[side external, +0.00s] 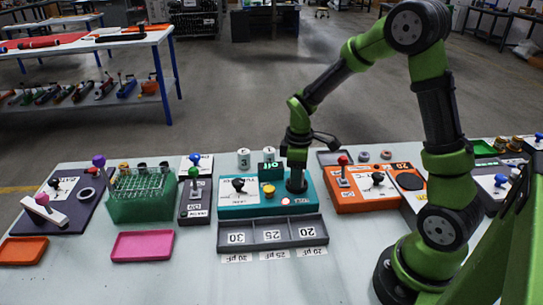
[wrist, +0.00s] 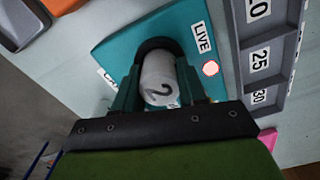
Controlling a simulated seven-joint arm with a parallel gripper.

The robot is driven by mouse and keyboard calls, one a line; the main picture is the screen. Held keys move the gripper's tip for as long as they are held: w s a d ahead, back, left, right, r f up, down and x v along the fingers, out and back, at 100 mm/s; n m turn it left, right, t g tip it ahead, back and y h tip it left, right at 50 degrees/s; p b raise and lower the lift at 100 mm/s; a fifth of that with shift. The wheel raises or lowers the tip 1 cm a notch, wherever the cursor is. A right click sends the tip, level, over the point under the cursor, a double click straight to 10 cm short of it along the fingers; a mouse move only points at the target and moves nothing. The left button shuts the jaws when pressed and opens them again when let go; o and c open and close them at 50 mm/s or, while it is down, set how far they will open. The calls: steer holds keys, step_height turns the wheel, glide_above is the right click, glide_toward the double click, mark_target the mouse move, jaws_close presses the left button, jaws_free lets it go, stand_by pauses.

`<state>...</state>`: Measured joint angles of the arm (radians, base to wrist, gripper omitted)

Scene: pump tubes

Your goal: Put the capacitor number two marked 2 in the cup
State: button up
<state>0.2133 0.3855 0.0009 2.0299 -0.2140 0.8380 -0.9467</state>
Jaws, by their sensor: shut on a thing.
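A white capacitor marked 2 (wrist: 158,78) is between the fingers of my gripper (wrist: 160,72) in the wrist view, its number facing the camera. My gripper (side external: 297,186) is shut on it, low over the right part of the teal box (side external: 234,210). A dark round rim, which looks like the cup (wrist: 157,43), curves around the capacitor's far side on the teal box (wrist: 118,55). I cannot tell how deep the capacitor sits in it. In the side view my gripper hides the capacitor.
Two white cylinders (side external: 243,158) (side external: 269,155) stand behind the teal box, one marked 3. A dark tray (side external: 271,243) with compartments labelled 30, 25 and 20 lies in front. An orange box (side external: 363,204) is close on the right. A green rack (side external: 143,207) stands left.

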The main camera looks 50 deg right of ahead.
steer(key=o, duration=0.9)
steer(key=shift+s+f, duration=0.1)
steer(key=shift+f, duration=0.55)
steer(key=shift+o, duration=0.9)
steer(key=shift+a, duration=0.25)
steer(key=shift+r, duration=0.1)
step_height(320, 180, up, 13)
steer(key=s+a+r+m+t+y, duration=0.2)
steer(key=s+a+r+m+t, duration=0.5)
steer(key=s+a+m, duration=0.3)
steer(key=shift+s+a+r, duration=0.25)
steer(key=shift+s, duration=1)
